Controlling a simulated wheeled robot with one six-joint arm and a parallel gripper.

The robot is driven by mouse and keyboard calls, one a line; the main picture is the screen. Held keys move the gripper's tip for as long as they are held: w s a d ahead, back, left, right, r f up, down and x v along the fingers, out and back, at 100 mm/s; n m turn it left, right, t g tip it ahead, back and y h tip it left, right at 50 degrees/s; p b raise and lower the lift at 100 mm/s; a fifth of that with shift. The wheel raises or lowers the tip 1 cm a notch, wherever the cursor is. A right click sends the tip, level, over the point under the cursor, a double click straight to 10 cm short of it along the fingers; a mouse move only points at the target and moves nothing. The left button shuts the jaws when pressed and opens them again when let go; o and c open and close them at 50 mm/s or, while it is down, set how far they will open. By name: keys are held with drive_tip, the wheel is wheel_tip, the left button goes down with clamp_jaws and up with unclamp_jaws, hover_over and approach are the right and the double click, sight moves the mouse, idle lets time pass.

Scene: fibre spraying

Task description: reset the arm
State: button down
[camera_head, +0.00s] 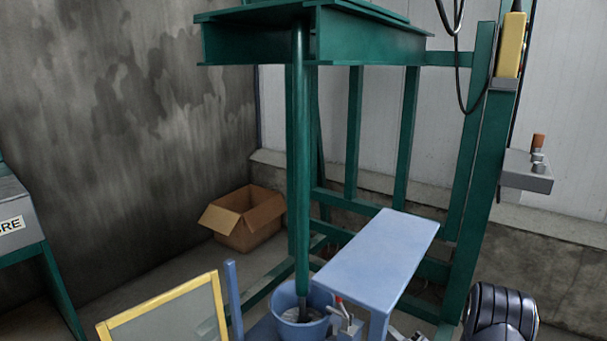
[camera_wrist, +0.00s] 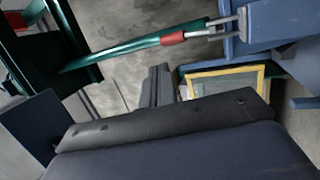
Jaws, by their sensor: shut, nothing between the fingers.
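In the wrist view my gripper (camera_wrist: 160,72) is shut, its two dark fingers side by side with nothing between them. It points toward grey floor and touches nothing that I can see. In the head view a dark, ribbed part of my arm (camera_head: 500,312) shows at the lower right, to the right of the blue bench (camera_head: 380,250). My fingers are not visible in the head view.
A green steel frame (camera_head: 358,130) stands centrally, its pipe (camera_head: 301,180) reaching into a blue bucket (camera_head: 280,298). A yellow-framed panel (camera_head: 160,297) stands front left. A red-handled clamp (camera_head: 344,312) is beside the bucket. An open cardboard box (camera_head: 245,225) lies behind.

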drive_tip(key=shift+p+v, duration=0.3)
drive_tip(key=shift+v, duration=2.15)
